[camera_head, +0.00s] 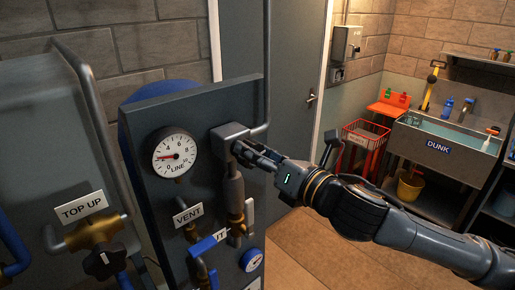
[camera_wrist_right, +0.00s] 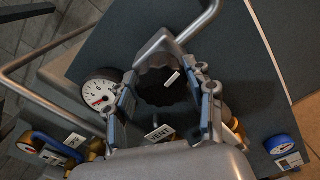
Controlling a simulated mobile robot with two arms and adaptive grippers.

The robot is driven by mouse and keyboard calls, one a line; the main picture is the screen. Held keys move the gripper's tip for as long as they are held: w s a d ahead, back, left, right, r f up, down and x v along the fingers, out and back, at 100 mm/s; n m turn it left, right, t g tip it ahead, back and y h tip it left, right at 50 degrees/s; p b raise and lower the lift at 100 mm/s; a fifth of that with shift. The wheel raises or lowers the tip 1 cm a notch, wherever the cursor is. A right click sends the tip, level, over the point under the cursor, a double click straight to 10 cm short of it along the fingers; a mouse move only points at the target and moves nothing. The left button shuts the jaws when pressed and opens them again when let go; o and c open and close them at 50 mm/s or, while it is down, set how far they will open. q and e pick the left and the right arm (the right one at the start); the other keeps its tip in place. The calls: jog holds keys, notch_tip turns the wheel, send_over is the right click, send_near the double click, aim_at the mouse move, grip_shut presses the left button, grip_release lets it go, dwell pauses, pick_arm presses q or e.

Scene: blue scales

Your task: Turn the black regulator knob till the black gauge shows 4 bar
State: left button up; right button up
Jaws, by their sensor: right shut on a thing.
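The black regulator knob (camera_wrist_right: 160,88), with a white mark, sits between the two fingers of my right gripper (camera_wrist_right: 166,84) in the right wrist view. In the head view my right gripper (camera_head: 243,150) reaches from the right to the grey regulator body (camera_head: 229,132) and hides the knob. The gripper is shut on the knob. The black-rimmed gauge (camera_head: 174,154), marked LINE, has a white face; its red needle points left, at roughly 2, below the 4. It also shows in the right wrist view (camera_wrist_right: 101,92). My left gripper is not in view.
A VENT label (camera_head: 188,214) and blue-handled valve (camera_head: 203,246) sit below the gauge, with a small blue gauge (camera_head: 252,260) lower right. Another black knob (camera_head: 104,261) is under the TOP UP label (camera_head: 82,208). A grey pipe (camera_head: 267,60) rises above the regulator. A sink (camera_head: 440,145) stands far right.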

jog(key=m, duration=0.3)
jog(key=m+p, duration=0.1)
jog(key=m, duration=0.1)
jog(key=shift+w+d+f+m, duration=0.1)
jog(key=shift+f+m, duration=0.1)
jog(key=shift+m, duration=0.2)
dwell(0.4)
jog(key=o, duration=1)
jog(key=shift+o, duration=0.8)
jog(key=shift+w, duration=0.1)
jog(key=v, duration=0.7)
jog(key=shift+s, duration=0.2)
